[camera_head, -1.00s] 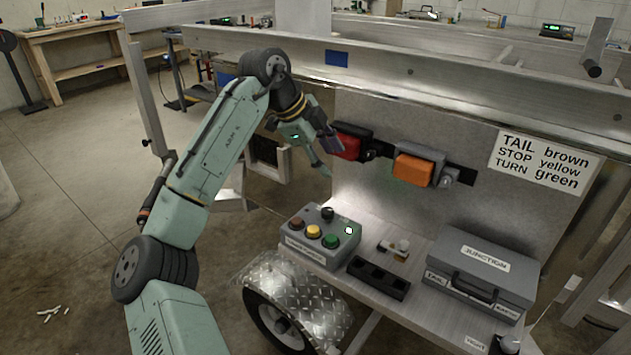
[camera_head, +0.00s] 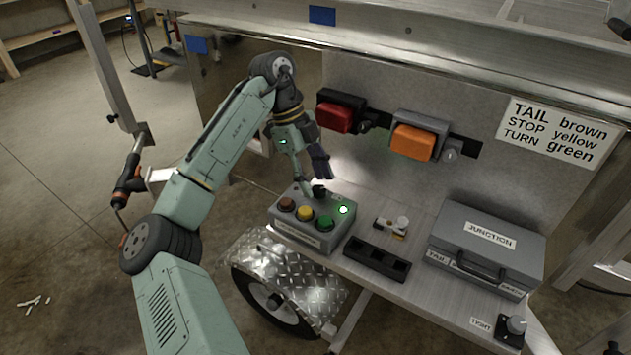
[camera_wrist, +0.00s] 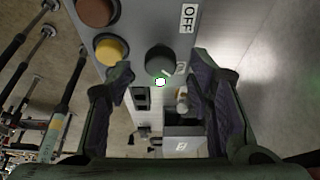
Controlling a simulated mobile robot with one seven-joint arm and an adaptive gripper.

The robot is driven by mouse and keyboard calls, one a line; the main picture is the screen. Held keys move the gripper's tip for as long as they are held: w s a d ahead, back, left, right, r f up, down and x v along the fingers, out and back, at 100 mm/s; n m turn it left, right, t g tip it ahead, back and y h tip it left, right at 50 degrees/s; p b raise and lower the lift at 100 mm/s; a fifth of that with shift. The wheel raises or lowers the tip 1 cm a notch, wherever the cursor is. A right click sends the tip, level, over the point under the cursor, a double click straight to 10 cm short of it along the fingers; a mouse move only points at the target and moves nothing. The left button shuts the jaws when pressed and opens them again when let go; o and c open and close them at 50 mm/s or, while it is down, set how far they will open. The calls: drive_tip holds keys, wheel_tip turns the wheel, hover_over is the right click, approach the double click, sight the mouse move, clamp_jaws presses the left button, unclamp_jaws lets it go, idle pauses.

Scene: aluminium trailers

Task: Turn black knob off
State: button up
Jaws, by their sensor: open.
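The black knob (camera_head: 319,191) stands at the back of the grey control box (camera_head: 306,241), behind its brown, yellow and green buttons. In the wrist view the black knob (camera_wrist: 159,60) lies between my fingertips, with a pale mark pointing to the lower right, away from the OFF label (camera_wrist: 187,17). A second label beside it is too small to read. A small lamp (camera_head: 343,209) on the box glows white-green. My gripper (camera_head: 314,179) is open and points down over the knob, one finger on each side. I cannot tell whether the fingers touch it.
A red light (camera_head: 335,117) and an orange light (camera_head: 412,142) are on the panel behind. A black slotted block (camera_head: 377,260), a small brass-and-white part (camera_head: 393,226) and the grey junction case (camera_head: 484,255) stand to the right. Another dark knob (camera_head: 515,325) is at the lower right.

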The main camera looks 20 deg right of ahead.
drive_tip(key=shift+s+d+f, duration=0.15)
drive_tip(key=shift+d+f, duration=0.05)
drive_tip(key=shift+f, duration=0.45)
drive_tip(key=shift+c, duration=0.4)
clamp_jaws()
